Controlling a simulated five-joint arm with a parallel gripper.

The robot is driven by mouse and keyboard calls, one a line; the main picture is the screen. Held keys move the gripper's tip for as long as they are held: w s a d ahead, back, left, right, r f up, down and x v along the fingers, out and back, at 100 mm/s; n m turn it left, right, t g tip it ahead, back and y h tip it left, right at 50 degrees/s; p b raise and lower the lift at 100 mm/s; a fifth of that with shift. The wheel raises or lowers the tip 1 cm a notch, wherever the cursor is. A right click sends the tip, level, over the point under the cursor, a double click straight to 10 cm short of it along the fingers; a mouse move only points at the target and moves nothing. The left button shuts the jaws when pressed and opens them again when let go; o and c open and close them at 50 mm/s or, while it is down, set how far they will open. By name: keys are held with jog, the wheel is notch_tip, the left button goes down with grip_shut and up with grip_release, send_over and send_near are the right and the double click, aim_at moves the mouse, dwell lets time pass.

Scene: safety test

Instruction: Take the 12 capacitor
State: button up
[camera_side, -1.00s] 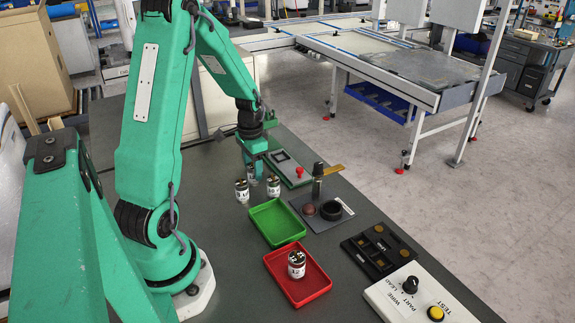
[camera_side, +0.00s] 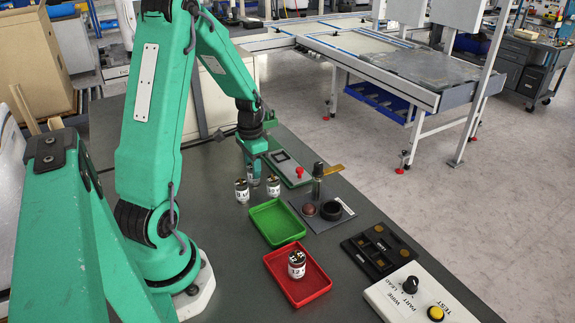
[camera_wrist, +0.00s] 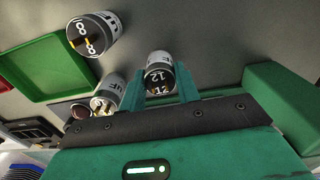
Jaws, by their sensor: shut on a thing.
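My gripper (camera_side: 252,172) is low over the grey table in the side view. Its two green fingers (camera_wrist: 166,84) are shut on the capacitor marked 12 (camera_wrist: 158,72), one finger on each side of it in the wrist view. In the side view the fingers largely cover this capacitor (camera_side: 254,181). Two other capacitors stand close by, one to the left (camera_side: 242,191) and one to the right (camera_side: 273,187). In the wrist view, one capacitor (camera_wrist: 93,36) with a pale marking is at upper left and another (camera_wrist: 108,92) is near the left finger.
An empty green tray (camera_side: 259,209) is in front of the capacitors. A fixture plate (camera_side: 311,222), a black tray (camera_side: 362,262) and a test box (camera_side: 372,296) stand to the right. A green-grey panel with a red knob (camera_side: 299,171) is behind.

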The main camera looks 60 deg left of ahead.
jog(key=shift+r, duration=0.15)
jog(key=shift+r, duration=3.1)
jog(key=shift+r, duration=0.1)
